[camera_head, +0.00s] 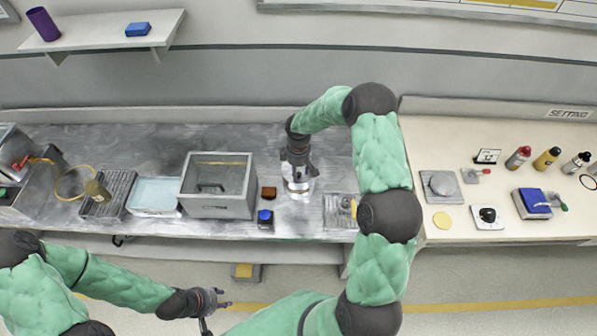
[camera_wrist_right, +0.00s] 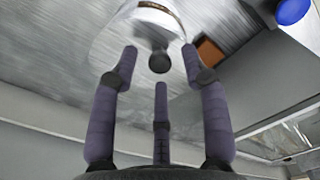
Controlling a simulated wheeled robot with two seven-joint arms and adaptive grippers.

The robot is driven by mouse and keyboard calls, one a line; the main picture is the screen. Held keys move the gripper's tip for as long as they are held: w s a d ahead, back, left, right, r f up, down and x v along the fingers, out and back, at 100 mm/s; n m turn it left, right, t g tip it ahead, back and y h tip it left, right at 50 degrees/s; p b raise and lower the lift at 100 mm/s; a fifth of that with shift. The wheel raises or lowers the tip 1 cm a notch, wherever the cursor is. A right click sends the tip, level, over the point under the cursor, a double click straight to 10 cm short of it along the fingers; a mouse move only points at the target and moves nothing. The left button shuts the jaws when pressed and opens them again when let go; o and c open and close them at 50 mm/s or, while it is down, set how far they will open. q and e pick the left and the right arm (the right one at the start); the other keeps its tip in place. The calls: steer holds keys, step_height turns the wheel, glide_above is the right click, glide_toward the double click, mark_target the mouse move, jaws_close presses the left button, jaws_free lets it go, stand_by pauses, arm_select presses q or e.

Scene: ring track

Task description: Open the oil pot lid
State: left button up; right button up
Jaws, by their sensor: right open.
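The oil pot (camera_head: 299,193) is a pale, shiny vessel on the metal counter, mostly hidden under my right gripper in the head view. In the right wrist view its light round lid (camera_wrist_right: 118,38) shows at the top, with a dark round knob (camera_wrist_right: 158,61). My right gripper (camera_head: 297,178) points down over the pot. In the wrist view its three fingers are spread apart with the knob near the space between their tips; contact cannot be told. My left gripper (camera_head: 216,303) is away from the pot, low in front of the counter, fingers apart and empty.
A grey open box (camera_head: 220,207) stands left of the pot. A small brown block (camera_head: 268,193) and a blue-topped container (camera_head: 265,219) sit close beside the pot. A metal tray (camera_head: 338,214) lies to its right. Clear counter lies behind the box.

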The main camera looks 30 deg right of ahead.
steer(key=shift+f, duration=0.35)
jaws_close()
